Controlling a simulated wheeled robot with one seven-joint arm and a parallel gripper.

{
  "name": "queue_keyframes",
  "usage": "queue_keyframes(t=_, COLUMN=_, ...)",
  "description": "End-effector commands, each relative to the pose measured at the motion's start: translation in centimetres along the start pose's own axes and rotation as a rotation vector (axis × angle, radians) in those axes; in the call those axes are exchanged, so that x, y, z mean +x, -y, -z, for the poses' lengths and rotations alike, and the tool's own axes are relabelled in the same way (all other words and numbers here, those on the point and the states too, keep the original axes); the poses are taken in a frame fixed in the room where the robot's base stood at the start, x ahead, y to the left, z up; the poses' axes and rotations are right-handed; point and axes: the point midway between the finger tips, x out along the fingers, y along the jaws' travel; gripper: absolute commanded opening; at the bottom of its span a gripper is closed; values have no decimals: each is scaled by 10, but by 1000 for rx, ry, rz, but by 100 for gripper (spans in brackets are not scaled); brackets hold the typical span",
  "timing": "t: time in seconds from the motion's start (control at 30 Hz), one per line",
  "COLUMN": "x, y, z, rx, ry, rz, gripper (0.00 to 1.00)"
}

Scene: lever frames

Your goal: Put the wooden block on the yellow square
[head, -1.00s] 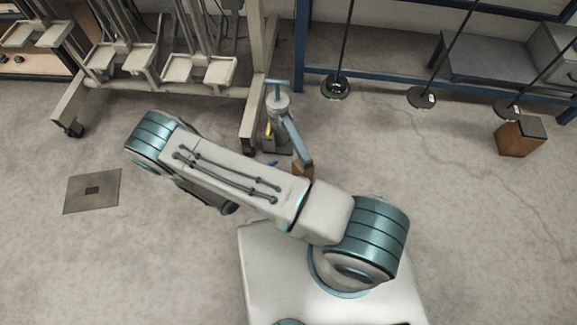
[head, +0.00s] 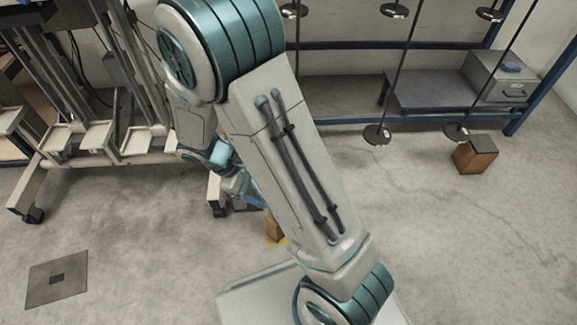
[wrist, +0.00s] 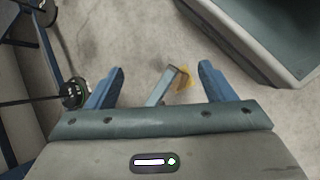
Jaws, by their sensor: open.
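A small brown wooden block (head: 273,229) shows beside my arm in the head view. A yellow patch (head: 283,241) shows at its foot, and my arm partly covers both. In the wrist view the brown block (wrist: 181,78) is small, with the yellow patch (wrist: 188,83) around it. The block appears to be on or against the yellow; I cannot tell exactly. My gripper (wrist: 162,70) is open, its two blue fingers apart. A grey-blue bar (wrist: 163,86) lies between the fingers in the picture, its far end near the block; contact cannot be told.
A larger brown box with a dark top (head: 475,155) stands on the floor at right. Black discs on rods (head: 378,134) hang before a blue-framed rack. A wheeled stand (head: 90,140) is at left. A flat grey plate (head: 57,279) lies on open floor.

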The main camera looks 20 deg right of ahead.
Motion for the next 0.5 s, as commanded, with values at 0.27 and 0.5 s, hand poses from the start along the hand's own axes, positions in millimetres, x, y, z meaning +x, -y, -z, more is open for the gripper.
queue_keyframes(t=0.27, x=-41, y=-15, z=-70, rx=319, ry=-178, rz=209, gripper=76)
queue_keyframes(t=0.5, x=-68, y=-14, z=-122, rx=573, ry=-342, rz=357, gripper=76)
